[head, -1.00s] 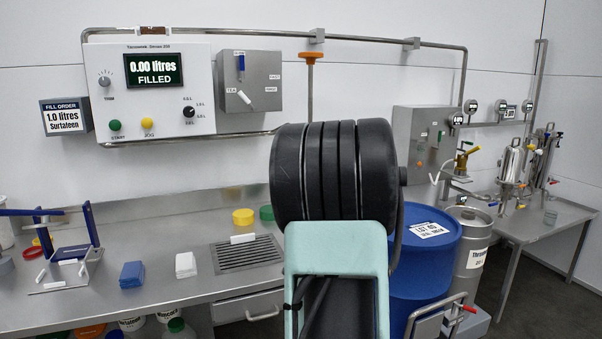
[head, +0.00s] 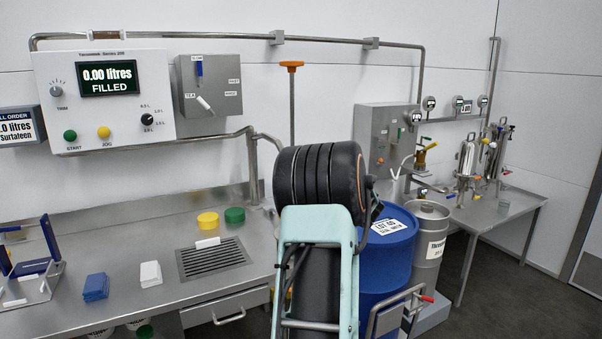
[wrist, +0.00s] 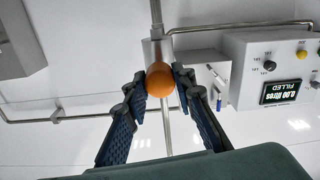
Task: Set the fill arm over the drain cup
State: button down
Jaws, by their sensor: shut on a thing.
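In the wrist view, my gripper (wrist: 160,78) is shut on an orange knob (wrist: 160,83), with one dark finger on each side of it. In the head view, my own arm hides the fingers and the knob. A steel pipe (head: 225,136) runs from under the control panel to a post on the bench, with a bend towards my arm. I take this pipe for part of the fill arm, but its end is hidden behind my arm. I cannot make out a drain cup; a slotted drain grate (head: 208,262) lies in the bench top.
The control panel (head: 105,100) reads 0.00 litres. An orange-topped rod (head: 291,100) stands behind my arm. Yellow (head: 207,219) and green (head: 234,215) caps sit behind the grate. A blue drum (head: 390,250) and a steel keg (head: 428,235) stand to the right.

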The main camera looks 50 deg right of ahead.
jog(key=c, duration=1.6)
grip_release()
jog(key=shift+s, duration=0.1)
jog(key=v, duration=1.2)
